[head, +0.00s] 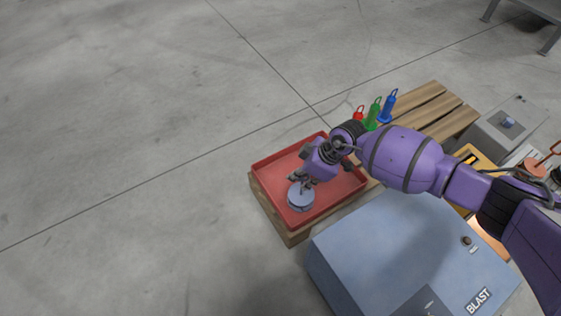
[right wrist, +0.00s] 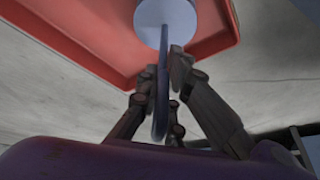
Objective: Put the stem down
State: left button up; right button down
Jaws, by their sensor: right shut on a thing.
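The stem (head: 300,200) is a grey-blue piece with a round disc at one end. My right gripper (head: 301,181) is shut on it, over the front left part of a red tray (head: 262,174). In the right wrist view the stem's thin shaft (right wrist: 161,85) runs between the fingers (right wrist: 162,70), and the disc lies beyond the fingertips against the red tray. I cannot tell whether the disc touches the tray floor. My left gripper is out of view.
The tray stands on a wooden pallet (head: 432,110). Red, green (head: 373,116) and blue (head: 388,106) looped pieces stand behind my right arm. A blue-grey cabinet marked BLAST (head: 400,250) is close in front. Open concrete floor lies to the left.

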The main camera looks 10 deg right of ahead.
jog(key=c, duration=1.9)
grip_release()
jog(key=shift+f, duration=0.1)
jog(key=shift+o, duration=0.2)
pick_arm(q)
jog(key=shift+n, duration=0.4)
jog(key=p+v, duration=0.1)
jog(key=p, duration=0.1)
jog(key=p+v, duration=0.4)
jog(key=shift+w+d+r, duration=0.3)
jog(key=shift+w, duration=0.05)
pick_arm(e)
jog(key=v, duration=1.2)
